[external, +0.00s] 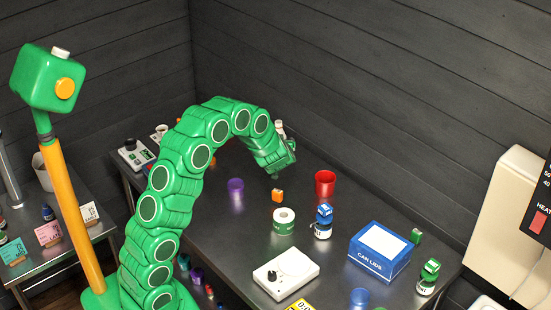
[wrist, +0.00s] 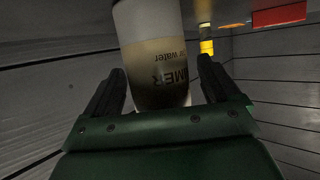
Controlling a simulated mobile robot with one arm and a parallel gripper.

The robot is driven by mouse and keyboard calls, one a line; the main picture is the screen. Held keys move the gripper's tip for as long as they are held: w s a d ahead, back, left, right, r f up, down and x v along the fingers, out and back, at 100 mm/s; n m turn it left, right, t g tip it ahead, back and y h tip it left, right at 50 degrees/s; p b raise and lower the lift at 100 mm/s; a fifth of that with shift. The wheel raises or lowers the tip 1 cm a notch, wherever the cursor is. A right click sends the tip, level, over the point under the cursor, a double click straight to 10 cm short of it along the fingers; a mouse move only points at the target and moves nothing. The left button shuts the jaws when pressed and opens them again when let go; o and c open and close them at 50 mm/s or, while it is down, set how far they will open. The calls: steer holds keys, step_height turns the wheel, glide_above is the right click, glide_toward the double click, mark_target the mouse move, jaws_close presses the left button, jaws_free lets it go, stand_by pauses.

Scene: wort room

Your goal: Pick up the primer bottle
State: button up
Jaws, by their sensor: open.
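The primer bottle (wrist: 157,75) fills the upper middle of the wrist view. It has a white upper band, a tan part and dark upside-down lettering that ends in "MER". My gripper (wrist: 161,72) is open, with one dark finger on each side of the bottle. A gap shows at the left finger; the right finger is close to the bottle, and I cannot tell if it touches. In the external view my gripper (external: 276,174) hangs low over the far part of the dark table. I cannot make out the bottle clearly there.
A purple cup (external: 236,190) stands to the left. Dark plank walls enclose the back.

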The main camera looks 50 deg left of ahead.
steer(key=c, duration=1.2)
steer(key=shift+r, duration=0.2)
steer(key=shift+r, duration=1.2)
steer(key=s+d+r, duration=0.2)
steer(key=s+r, duration=0.3)
steer(key=s, duration=0.1)
steer(key=s+d+r, duration=0.2)
steer(key=s+r, duration=0.3)
steer(key=s, duration=0.1)
steer(key=shift+s+d+r, duration=0.15)
steer(key=shift+s+d, duration=0.1)
steer(key=shift+s, duration=0.15)
